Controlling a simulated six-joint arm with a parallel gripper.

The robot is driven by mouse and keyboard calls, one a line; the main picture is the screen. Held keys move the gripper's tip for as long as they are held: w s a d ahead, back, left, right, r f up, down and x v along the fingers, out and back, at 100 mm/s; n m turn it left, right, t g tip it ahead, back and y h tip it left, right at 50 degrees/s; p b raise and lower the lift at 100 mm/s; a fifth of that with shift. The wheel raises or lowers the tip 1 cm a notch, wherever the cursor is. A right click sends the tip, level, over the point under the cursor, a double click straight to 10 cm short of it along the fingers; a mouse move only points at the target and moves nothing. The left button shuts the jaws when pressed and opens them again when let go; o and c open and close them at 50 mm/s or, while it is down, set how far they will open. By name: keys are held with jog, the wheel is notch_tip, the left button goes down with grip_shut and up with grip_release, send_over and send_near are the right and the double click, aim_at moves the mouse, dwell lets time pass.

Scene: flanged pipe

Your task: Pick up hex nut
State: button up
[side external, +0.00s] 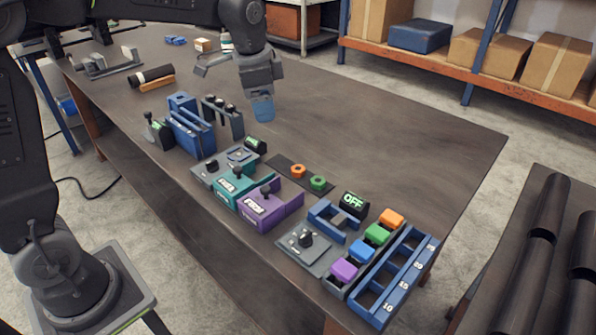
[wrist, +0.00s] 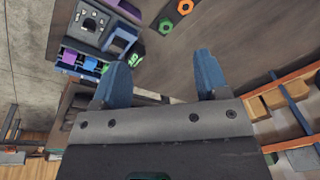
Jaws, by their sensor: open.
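Two hex nuts lie side by side on a dark flat strip (side external: 281,162) in the middle of the bench: an orange nut (side external: 298,171) and a green nut (side external: 318,183). Both also show at the top of the wrist view, the orange nut (wrist: 185,6) at the edge and the green nut (wrist: 165,26) just below it. My gripper (side external: 262,112) hangs above the bench, behind the nuts and to their left, apart from them. In the wrist view its two blue fingers (wrist: 166,55) are spread with nothing between them.
In the side view, teal (side external: 228,190) and purple (side external: 268,208) boxes stand in front of the strip. A black OFF display (side external: 355,204), coloured blocks (side external: 362,250) and a blue slotted tray (side external: 412,262) are at the right. The bench behind the nuts is clear.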

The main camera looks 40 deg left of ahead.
jog(key=w+a+f+m+g, duration=0.2)
jog(key=w+a+f+m, duration=0.15)
jog(key=w+f, duration=0.7)
send_over(296, 168)
jog(key=shift+m, duration=0.45)
jog(key=f, duration=0.7)
jog(key=shift+s+a+f, duration=0.2)
jog(key=shift+s+f, duration=0.05)
jog(key=shift+w+d+f, duration=0.1)
jog(key=shift+f, duration=1.45)
jog(key=shift+w+d+f, duration=0.1)
jog(key=shift+f, duration=1.4)
jog(key=c, duration=1.1)
